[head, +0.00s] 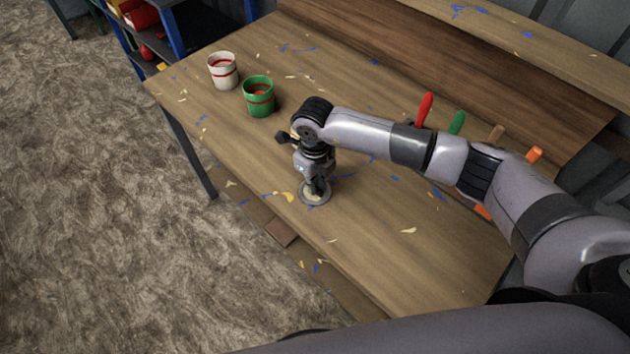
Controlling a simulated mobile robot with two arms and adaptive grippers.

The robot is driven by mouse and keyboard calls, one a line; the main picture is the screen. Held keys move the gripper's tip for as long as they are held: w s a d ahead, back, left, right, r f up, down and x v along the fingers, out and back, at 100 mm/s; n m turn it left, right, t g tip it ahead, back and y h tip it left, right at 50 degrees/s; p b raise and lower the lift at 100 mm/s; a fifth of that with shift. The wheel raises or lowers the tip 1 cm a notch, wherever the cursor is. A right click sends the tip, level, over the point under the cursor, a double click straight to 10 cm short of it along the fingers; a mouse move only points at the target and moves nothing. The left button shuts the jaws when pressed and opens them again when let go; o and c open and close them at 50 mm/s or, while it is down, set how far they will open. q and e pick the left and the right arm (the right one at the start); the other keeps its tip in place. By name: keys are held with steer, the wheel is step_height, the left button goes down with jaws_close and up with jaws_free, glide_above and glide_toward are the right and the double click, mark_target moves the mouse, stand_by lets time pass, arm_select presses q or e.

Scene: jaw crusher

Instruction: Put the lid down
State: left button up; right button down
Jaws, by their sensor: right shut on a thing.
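The lid (314,196) is a small round grey disc with a pale middle, low at the front part of the wooden workbench (380,230). My right gripper (316,187) points down and is shut on the lid from above, its fingers partly hiding it. The lid looks level and close to the bench top; I cannot tell whether it touches the wood. My left gripper is not in view.
A white bucket (222,71) and a green bucket (258,96) stand at the bench's far left. Tools with red (425,110), green (457,122) and orange (534,154) handles stand behind my right arm. Paint flecks dot the bench. The bench's front edge lies close to the lid.

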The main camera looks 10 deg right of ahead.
steer(key=shift+f, duration=0.15)
steer(key=c, duration=1.7)
jaws_free()
steer(key=shift+r, duration=0.4)
step_height(320, 180, up, 12)
steer(key=b, duration=0.3)
steer(key=shift+f, duration=0.15)
steer(key=shift+s+f, duration=0.1)
